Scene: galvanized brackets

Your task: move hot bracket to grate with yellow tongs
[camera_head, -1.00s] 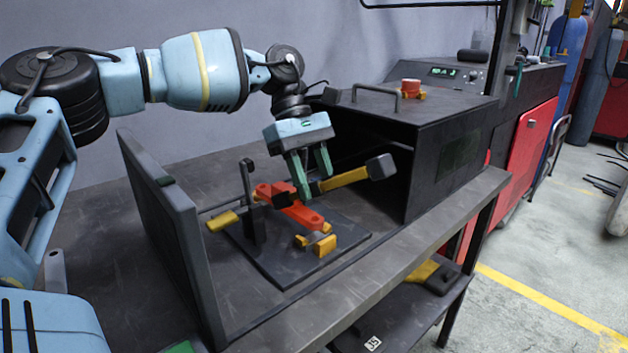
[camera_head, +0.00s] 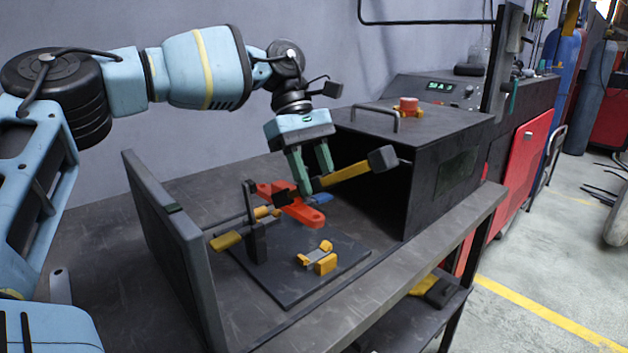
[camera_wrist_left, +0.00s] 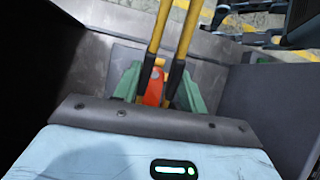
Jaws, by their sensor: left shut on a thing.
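The bracket (camera_head: 301,211) glows orange-red and hangs above the dark plate, apart from the yellow-and-grey clamp at the plate's front. My left gripper (camera_head: 312,183) has green fingers and is shut on the yellow tongs (camera_head: 352,172). The tongs' dark jaws meet the bracket near its middle. In the left wrist view, the tongs' two yellow arms (camera_wrist_left: 180,50) run between the green fingers, and part of the orange bracket (camera_wrist_left: 153,89) shows between them. I cannot pick out the grate for certain. My right gripper is not in view.
The dark plate (camera_head: 285,282) carries a yellow-and-grey clamp (camera_head: 318,258) and a black post (camera_head: 257,240). A grey upright panel (camera_head: 165,235) stands left. A black open-fronted box (camera_head: 455,165) stands right, with a red item (camera_head: 408,106) on top. A blue piece lies behind the bracket.

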